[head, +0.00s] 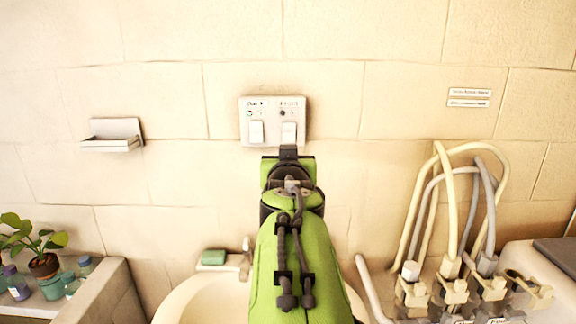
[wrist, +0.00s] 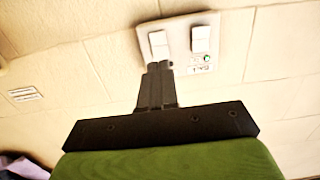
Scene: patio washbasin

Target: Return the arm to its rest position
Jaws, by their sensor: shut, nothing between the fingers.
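My gripper (head: 289,152) is shut and empty, at the end of my green-sleeved arm reaching towards the wall. Its fingertips show in the wrist view (wrist: 158,68), close together. They are at the lower edge of the right rocker switch (head: 289,132) of a wall switch panel (head: 265,123); I cannot tell whether they touch it. The left switch (head: 256,132) is clear of the gripper. A green light shows above the left switch, and a dark spot above the right one. The panel appears upside down in the wrist view (wrist: 178,24).
A washbasin (head: 190,303) lies below my arm, with a green soap bar (head: 214,257) on its rim. A wall soap shelf (head: 112,136) is at left, above a potted plant (head: 43,264) and bottles. Hoses (head: 452,200) and valves stand at right. The wall above the panel is clear.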

